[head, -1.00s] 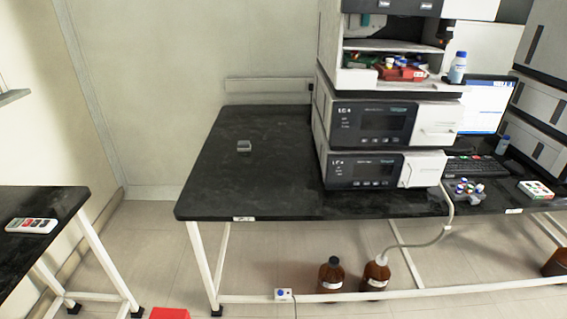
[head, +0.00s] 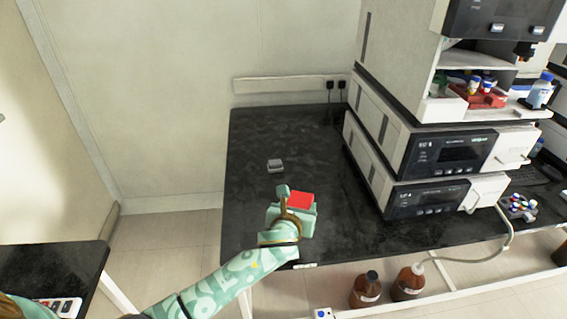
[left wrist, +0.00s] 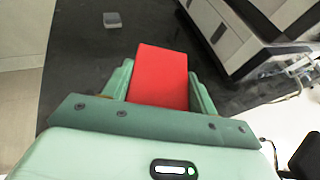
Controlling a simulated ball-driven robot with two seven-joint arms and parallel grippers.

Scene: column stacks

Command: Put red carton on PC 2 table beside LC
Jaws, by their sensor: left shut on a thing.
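The red carton (head: 300,200) is held in my left gripper (head: 290,205), above the front part of the black table (head: 330,225). In the left wrist view the red carton (left wrist: 160,76) sits between the two green fingers of my left gripper (left wrist: 158,85), which is shut on it. The LC instrument stack (head: 420,160) stands on the table to the right of the gripper. The gap between carton and tabletop is hard to judge. My right gripper is not in view.
A small grey box (head: 275,165) lies on the table behind the gripper. Dark table surface is free around it and left of the LC stack. Brown bottles (head: 365,291) stand below the table edge. Another black table (head: 55,268) is at the lower left.

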